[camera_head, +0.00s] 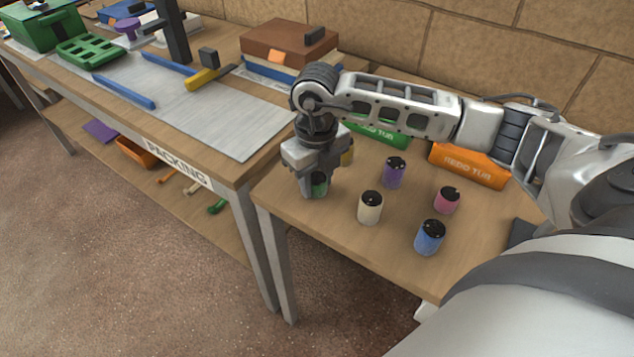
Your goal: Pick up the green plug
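The green plug (319,186) stands near the left edge of the small wooden table (300,213), partly hidden by my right gripper (314,188). That gripper points down over the plug, with its fingers beside it. I cannot tell whether the fingers touch or grip it. The plug looks to be at table level. My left gripper is not in view.
Cream (370,207), purple (394,172), pink (446,200) and blue (430,237) plugs stand to the right. A yellow one (347,155) is behind my gripper. Green (385,137) and orange (470,165) tubs stand at the back. The packing bench (178,163) adjoins at left.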

